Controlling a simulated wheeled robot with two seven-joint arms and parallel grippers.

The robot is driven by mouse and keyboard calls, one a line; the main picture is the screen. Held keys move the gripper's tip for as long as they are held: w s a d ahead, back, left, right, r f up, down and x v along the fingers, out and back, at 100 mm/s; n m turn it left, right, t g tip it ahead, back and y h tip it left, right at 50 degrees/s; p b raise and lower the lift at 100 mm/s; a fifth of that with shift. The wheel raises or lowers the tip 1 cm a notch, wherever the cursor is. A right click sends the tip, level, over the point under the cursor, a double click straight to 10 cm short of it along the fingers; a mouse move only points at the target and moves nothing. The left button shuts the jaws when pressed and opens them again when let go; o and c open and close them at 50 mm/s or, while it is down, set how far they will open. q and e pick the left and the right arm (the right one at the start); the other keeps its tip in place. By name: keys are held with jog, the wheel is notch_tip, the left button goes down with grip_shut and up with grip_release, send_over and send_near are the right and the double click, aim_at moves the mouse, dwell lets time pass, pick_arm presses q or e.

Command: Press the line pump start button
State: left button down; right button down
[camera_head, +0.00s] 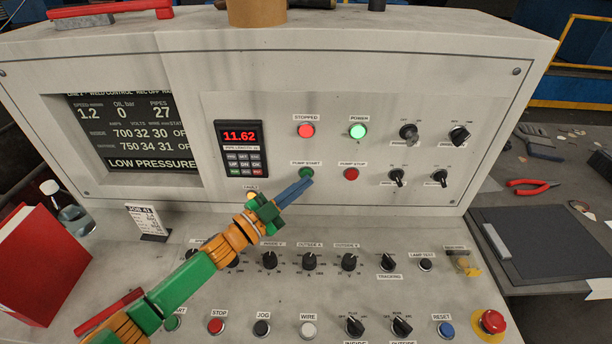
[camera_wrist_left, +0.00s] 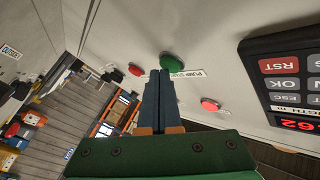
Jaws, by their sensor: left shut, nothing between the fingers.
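The green pump start button (camera_head: 306,172) sits on the upright panel under its PUMP START label. In the left wrist view the green button (camera_wrist_left: 172,62) shows right by the fingertips. My left gripper (camera_head: 303,184) reaches up from the lower left, its blue fingers shut and empty, the tips just below the button in the head view. The fingers (camera_wrist_left: 160,76) overlap the button's lower edge in the wrist view; I cannot tell whether they touch it. My right gripper is in neither view.
The red pump stop button (camera_head: 351,174) is just right of the green one. A red STOPPED lamp (camera_head: 306,130) and a lit green POWER lamp (camera_head: 358,131) are above. A keypad (camera_head: 241,150) is at left. Knobs and buttons cover the sloping desk (camera_head: 380,222) below.

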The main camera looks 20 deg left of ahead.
pick_arm(q)
jog(key=shift+w, duration=0.15)
dwell(0.5)
jog(key=shift+s+d+p, duration=0.2)
jog(key=shift+s+p, duration=0.25)
jog(key=shift+s, duration=0.3)
jog(key=s+p, duration=0.1)
jog(key=s, duration=0.1)
jog(key=s+d+p, duration=0.1)
jog(key=s+p, duration=0.1)
jog(key=shift+s+d, duration=0.2)
jog(key=shift+s, duration=0.2)
dwell(0.4)
